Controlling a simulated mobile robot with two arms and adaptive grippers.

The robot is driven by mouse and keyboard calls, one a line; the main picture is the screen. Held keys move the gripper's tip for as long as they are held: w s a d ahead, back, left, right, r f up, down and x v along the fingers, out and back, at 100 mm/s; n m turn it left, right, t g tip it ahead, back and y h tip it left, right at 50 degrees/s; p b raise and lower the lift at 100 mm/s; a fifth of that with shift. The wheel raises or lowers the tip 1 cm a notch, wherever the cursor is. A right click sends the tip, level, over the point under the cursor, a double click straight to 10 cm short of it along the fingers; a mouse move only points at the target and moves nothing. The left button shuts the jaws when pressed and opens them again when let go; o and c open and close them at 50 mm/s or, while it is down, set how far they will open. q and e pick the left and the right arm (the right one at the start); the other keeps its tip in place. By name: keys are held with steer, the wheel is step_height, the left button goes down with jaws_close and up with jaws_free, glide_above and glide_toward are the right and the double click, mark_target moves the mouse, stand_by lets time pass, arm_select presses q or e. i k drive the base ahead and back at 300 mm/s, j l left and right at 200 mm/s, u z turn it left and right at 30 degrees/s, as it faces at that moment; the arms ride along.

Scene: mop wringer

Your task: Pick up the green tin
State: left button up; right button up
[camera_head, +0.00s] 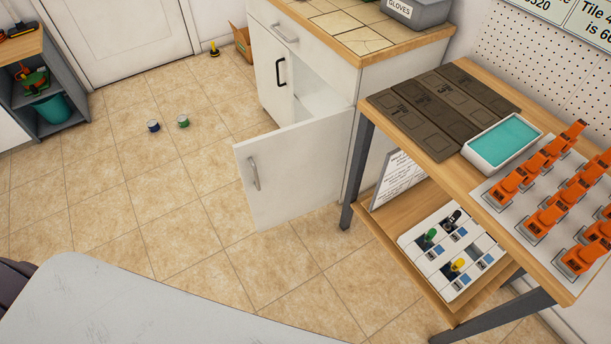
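The green tin (183,121) is a small short can with a pale top. It stands on the tiled floor in the upper left part of the head view. A similar blue tin (153,126) stands close to its left, with a small gap between them. Nothing covers either tin. Neither of my grippers shows in this view.
A white cabinet (302,165) has its door swung open over the floor. A shelf unit (70,85) stands far left. The floor around the tins is clear.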

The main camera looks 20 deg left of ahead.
mark_target(182, 120)
steer(key=u, duration=1.4)
steer(key=i+j+u, duration=0.5)
steer(key=i+u, duration=0.3)
steer(key=i+j+z, duration=0.1)
steer(key=i, duration=0.45)
steer(key=i+j+z, duration=0.15)
steer(key=i, duration=0.4)
steer(key=i+l+z, duration=0.1)
steer(key=i+z, duration=0.95)
